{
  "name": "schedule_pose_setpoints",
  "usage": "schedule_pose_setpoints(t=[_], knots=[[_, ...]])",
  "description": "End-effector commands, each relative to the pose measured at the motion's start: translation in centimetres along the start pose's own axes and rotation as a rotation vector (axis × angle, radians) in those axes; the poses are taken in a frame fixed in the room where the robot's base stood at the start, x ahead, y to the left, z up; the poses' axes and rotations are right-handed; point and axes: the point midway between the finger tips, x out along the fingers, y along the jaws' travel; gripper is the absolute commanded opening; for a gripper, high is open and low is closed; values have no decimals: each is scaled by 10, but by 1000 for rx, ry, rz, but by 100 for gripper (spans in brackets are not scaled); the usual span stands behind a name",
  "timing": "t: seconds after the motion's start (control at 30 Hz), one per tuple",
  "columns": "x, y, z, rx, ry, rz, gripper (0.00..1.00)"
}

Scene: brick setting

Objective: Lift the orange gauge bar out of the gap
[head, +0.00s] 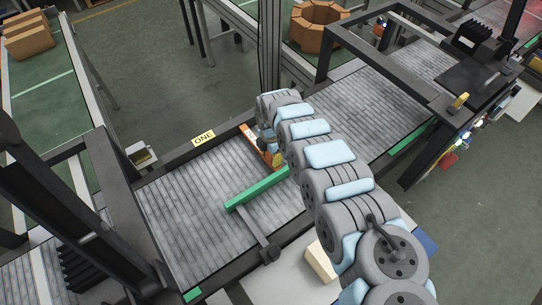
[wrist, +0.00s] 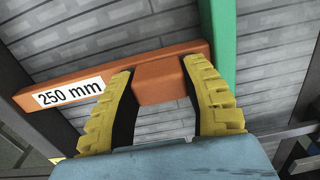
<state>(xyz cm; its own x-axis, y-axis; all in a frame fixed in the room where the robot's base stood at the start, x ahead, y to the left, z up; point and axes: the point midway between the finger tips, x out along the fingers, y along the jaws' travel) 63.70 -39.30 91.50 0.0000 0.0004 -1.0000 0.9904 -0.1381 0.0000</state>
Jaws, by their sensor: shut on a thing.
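The orange gauge bar (wrist: 110,83) carries a white "250 mm" label and crosses the wrist view from the dark side rail (wrist: 35,118) to the green bar (wrist: 222,40). My gripper (wrist: 163,75) has yellow ribbed fingers, shut on the orange block of the gauge bar between them. In the head view part of the gauge bar (head: 258,145) shows beside my arm, near the far rail. The green bar (head: 257,190) lies over the rollers. I cannot tell whether the gauge bar has clearance above the rollers.
The grey roller conveyor (head: 190,200) is bare left of the green bar. A yellow "ONE" sign (head: 203,138) sits on the far rail. A dark frame (head: 120,190) stands over the conveyor at left. A brown ring (head: 317,25) stands at the back.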

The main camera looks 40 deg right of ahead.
Motion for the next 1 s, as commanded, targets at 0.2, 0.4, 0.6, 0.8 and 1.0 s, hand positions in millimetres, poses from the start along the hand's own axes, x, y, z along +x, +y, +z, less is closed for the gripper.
schedule_pose_setpoints(t=[0.2,0.4,0.6,0.8,1.0], knots=[[-11,0,0,0,-1,1,6],[-20,0,0,0,-2,1,6],[-28,1,1,0,-2,2,6],[-36,1,0,0,-2,2,6],[-44,1,0,0,-1,2,6]])
